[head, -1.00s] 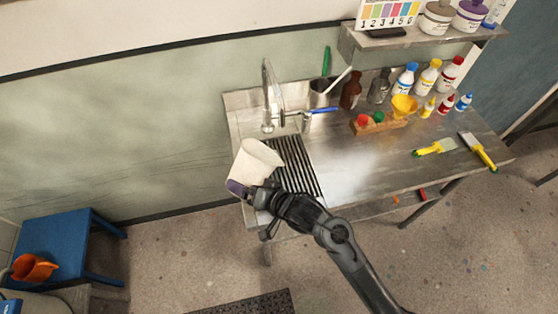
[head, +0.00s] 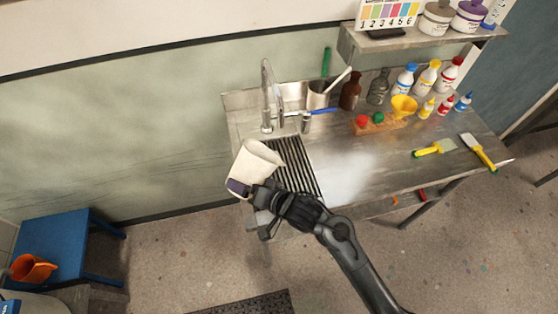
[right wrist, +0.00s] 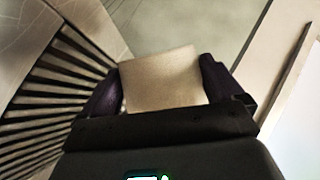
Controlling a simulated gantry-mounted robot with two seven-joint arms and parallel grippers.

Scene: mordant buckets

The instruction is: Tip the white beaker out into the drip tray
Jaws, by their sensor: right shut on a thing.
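The white beaker (head: 250,168) is held over the left end of the counter, by the left edge of the drip tray. Its mouth faces up and its lip points right; it looks somewhat tilted, and its contents cannot be made out. My right gripper (head: 243,188) is shut on its lower part. In the right wrist view, the beaker (right wrist: 162,80) is between the dark purple fingers (right wrist: 160,92). The dark slatted drip tray (head: 297,172) lies right of the beaker; its slats also show at left in the right wrist view (right wrist: 50,95). My left gripper is out of view.
A tap (head: 268,95) stands behind the drip tray, with a cup of tools (head: 318,96) near it. Bottles, a yellow funnel (head: 403,106) and brushes (head: 478,152) occupy the counter's right side. The counter's middle (head: 350,165) is clear. A blue stool (head: 70,240) stands lower left.

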